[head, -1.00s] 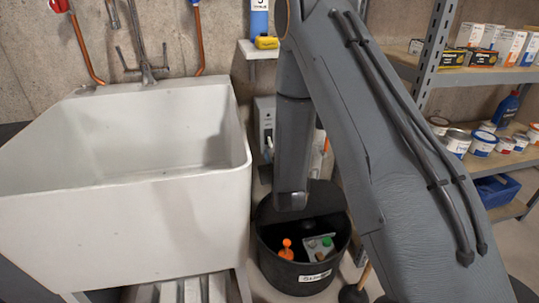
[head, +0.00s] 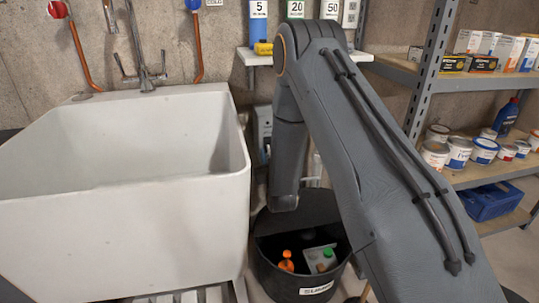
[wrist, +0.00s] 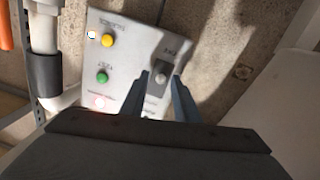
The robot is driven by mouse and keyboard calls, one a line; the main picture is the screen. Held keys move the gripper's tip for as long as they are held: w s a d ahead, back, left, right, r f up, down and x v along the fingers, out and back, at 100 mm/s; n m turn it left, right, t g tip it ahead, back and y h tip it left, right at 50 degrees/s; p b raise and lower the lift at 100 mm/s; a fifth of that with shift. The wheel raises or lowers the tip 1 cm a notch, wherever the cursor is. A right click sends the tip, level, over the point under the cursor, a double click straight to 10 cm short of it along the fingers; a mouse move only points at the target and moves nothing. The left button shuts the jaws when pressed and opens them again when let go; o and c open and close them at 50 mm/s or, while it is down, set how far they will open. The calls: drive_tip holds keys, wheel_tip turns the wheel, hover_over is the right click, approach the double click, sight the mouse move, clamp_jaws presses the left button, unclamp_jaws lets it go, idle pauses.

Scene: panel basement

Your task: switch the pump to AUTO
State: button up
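The light grey control panel (wrist: 122,60) shows on the wall in the wrist view, turned so its lettering looks upside down. It has a yellow button (wrist: 107,40), a green button (wrist: 102,77), a glowing red lamp (wrist: 99,102) and a small pale lamp (wrist: 92,34). A grey selector knob (wrist: 160,77) sits on a dark plate. My gripper (wrist: 161,75) is open, its fingertips on either side of the knob. I cannot tell whether they touch it, nor which position it points to. In the head view, a grey wall box (head: 264,130) is partly behind my arm; my gripper is hidden.
A white sink (head: 120,190) fills the left. A black tub (head: 300,280) with an orange float (head: 286,261) stands below my arm. A metal rack (head: 432,70) with cans and boxes is at right. A small shelf (head: 300,57) holds bottles above.

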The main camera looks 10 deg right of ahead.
clamp_jaws()
